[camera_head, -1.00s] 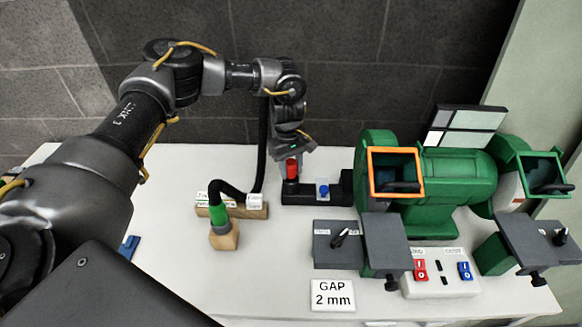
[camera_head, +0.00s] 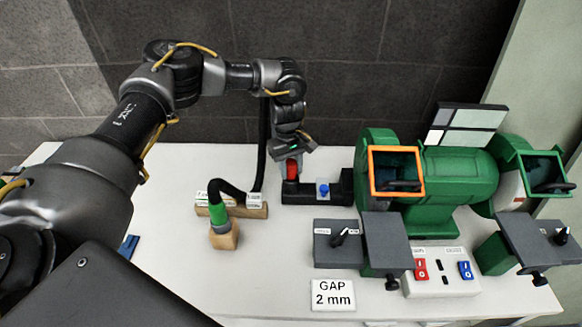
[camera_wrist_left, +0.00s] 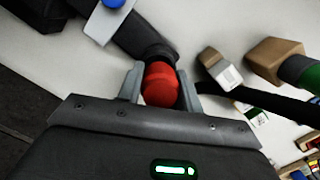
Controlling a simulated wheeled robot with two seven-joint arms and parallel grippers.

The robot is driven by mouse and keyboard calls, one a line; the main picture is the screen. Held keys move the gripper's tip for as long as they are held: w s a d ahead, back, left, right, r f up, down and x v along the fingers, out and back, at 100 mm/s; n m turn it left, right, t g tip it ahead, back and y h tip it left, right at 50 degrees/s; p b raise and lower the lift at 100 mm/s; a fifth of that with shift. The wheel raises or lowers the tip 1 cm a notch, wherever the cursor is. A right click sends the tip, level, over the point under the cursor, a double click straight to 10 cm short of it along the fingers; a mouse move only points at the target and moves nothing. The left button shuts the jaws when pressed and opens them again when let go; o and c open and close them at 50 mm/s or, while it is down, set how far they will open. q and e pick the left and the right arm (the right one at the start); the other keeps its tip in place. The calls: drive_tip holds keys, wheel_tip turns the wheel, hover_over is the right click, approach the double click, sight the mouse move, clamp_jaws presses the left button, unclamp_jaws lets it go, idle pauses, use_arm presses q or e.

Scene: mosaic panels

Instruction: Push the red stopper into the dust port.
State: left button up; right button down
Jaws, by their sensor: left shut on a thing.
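The red stopper (camera_head: 292,169) stands upright at the left end of the black dust duct (camera_head: 335,188). In the left wrist view the stopper (camera_wrist_left: 160,84) sits between the two grey fingers, against the round dark port (camera_wrist_left: 160,52) at the duct's end. My left gripper (camera_head: 292,163) comes down from above and is shut on the stopper. How deep the stopper sits in the port is hidden by the fingers and the stopper itself. My right gripper is not in view.
A green bench grinder (camera_head: 440,180) with an orange-framed shield (camera_head: 397,172) stands to the right. A black hose with a green end (camera_head: 218,213) and wooden block (camera_head: 223,237) lies left. A GAP 2 mm sign (camera_head: 332,294) stands in front.

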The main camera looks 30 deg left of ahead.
sight(289, 160)
use_arm(q)
drive_tip(key=shift+f+b, duration=0.5)
drive_tip(key=shift+f, duration=0.3)
drive_tip(key=o, duration=1.1)
drive_tip(key=shift+c, duration=0.2)
drive_tip(key=shift+r, duration=0.15)
drive_tip(key=r, duration=0.3)
drive_tip(key=r+b, duration=0.1)
drive_tip(key=r, duration=0.3)
drive_tip(key=a+r+b, duration=0.1)
drive_tip(key=r, duration=0.2)
drive_tip(key=shift+w+r, duration=0.25)
drive_tip(key=shift+w, duration=0.15)
